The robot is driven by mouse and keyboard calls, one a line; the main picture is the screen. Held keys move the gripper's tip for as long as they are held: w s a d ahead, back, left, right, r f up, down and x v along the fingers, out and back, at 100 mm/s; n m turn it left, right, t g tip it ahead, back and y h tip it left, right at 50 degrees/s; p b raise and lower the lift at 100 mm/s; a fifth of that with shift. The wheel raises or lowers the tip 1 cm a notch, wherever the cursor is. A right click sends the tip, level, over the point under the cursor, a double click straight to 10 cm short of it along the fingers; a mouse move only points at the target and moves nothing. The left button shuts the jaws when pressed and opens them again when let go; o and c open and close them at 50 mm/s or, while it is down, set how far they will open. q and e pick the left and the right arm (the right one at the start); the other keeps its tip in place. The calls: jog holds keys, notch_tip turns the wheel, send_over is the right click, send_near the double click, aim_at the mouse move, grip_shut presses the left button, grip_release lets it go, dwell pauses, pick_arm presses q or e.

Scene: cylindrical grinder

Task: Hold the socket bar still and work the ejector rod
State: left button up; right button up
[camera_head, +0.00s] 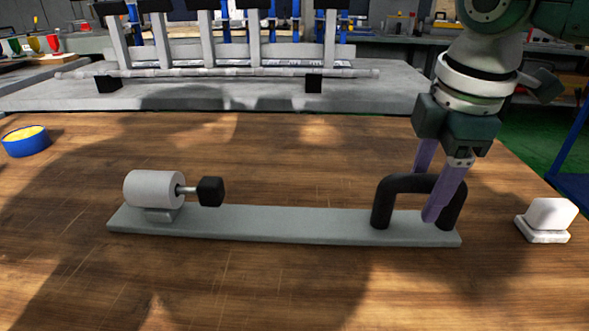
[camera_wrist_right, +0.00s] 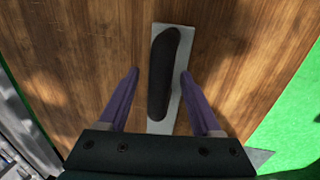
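A long grey bar (camera_head: 290,224) lies flat on the wooden table. A black arched handle (camera_head: 382,203) stands at its right end. At its left end is a white cylinder (camera_head: 153,189), from which a thin metal rod (camera_head: 187,190) with a black knob (camera_head: 210,191) points right. My right gripper (camera_head: 427,190) reaches down from above with its purple fingers astride the handle, one behind and one in front. In the right wrist view the handle (camera_wrist_right: 164,75) lies between the spread fingers, with gaps beside it. My left gripper is not in view.
A white block on a base (camera_head: 547,219) sits at the right table edge. A blue round container with yellow contents (camera_head: 25,141) is at the far left. The table in front of the bar is clear. A grey machine bed (camera_head: 220,95) stands behind the table.

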notch_tip(320, 180, up, 12)
jog(key=s, duration=0.2)
jog(key=shift+s, duration=0.15)
jog(key=shift+f, duration=0.1)
dwell(0.4)
jog(key=s+a+f+m+y+p, duration=0.3)
jog(key=s+a+f+m+p, duration=0.15)
jog(key=s+a+p, duration=0.55)
jog(key=s+d+r+m+h+p, duration=0.1)
jog(key=s+d+r+m+p, duration=0.15)
jog(key=s+d+m, duration=0.2)
jog(key=s+d+r+m+t+h+p, duration=0.1)
jog(key=s+d+m+p, duration=0.2)
jog(key=s+d, duration=0.25)
jog(key=s+d+r+m+h+p, duration=0.1)
jog(key=s+d+m+p, duration=0.25)
jog(key=s+d, duration=0.2)
notch_tip(320, 180, up, 37)
jog(key=a+p, duration=0.1)
jog(key=p, duration=3.4)
jog(key=shift+a+p, duration=0.2)
jog(key=shift+p, duration=0.2)
